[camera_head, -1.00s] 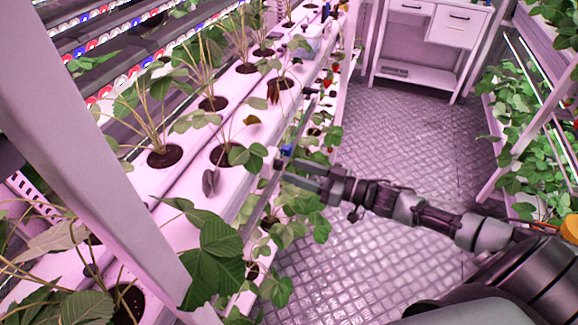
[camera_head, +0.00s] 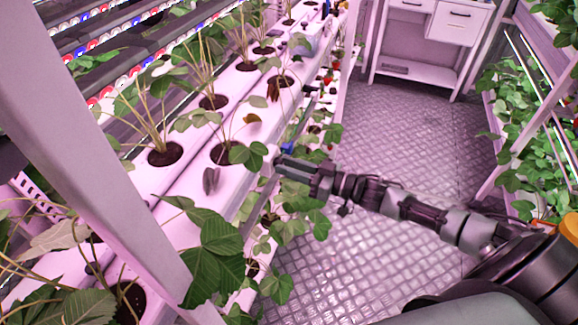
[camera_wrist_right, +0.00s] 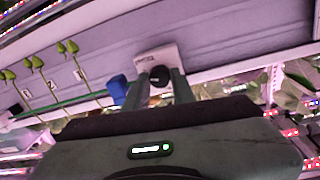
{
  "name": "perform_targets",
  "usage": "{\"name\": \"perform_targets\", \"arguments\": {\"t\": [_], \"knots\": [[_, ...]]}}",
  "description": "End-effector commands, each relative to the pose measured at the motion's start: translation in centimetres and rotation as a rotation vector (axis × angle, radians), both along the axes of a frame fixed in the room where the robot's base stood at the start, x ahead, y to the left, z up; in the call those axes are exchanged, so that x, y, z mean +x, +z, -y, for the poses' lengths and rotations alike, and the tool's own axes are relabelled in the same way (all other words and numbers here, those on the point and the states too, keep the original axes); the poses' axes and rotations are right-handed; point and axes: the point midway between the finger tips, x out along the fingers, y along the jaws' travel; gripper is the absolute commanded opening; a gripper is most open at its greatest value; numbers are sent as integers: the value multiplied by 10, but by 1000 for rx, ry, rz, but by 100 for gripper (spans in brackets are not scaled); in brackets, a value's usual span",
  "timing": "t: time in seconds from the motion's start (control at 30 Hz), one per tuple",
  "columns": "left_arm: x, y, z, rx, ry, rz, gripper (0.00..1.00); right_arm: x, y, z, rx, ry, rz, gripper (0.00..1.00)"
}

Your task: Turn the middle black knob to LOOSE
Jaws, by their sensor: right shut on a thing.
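In the right wrist view the black knob (camera_wrist_right: 159,74) sits on a pale plate (camera_wrist_right: 172,56) with small dark lettering too small to read. My right gripper (camera_wrist_right: 159,82) has its two fingers around the knob and is shut on it. In the head view my right gripper (camera_head: 280,162) reaches in from the right against the side of the white planting channel (camera_head: 200,181); the knob is hidden there. My left gripper is in neither view.
A blue part (camera_wrist_right: 118,88) is beside the knob plate. Strawberry plants (camera_head: 215,245) hang over the channel's side around my gripper. The metal floor (camera_head: 385,140) of the aisle is clear, with a white cabinet (camera_head: 430,40) at its far end.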

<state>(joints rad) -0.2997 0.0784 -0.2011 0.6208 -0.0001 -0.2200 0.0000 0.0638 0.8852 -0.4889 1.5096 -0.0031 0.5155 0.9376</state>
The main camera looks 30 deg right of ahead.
Motion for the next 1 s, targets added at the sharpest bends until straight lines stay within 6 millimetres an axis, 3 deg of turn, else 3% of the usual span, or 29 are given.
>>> {"name": "perform_targets", "arguments": {"t": [0.37, 1.0], "knots": [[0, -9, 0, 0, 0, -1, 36, 0, -2, 0, -145, -1, 130, 0], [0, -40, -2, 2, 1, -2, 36, 0, -4, 1, -596, -1, 534, 0]]}}
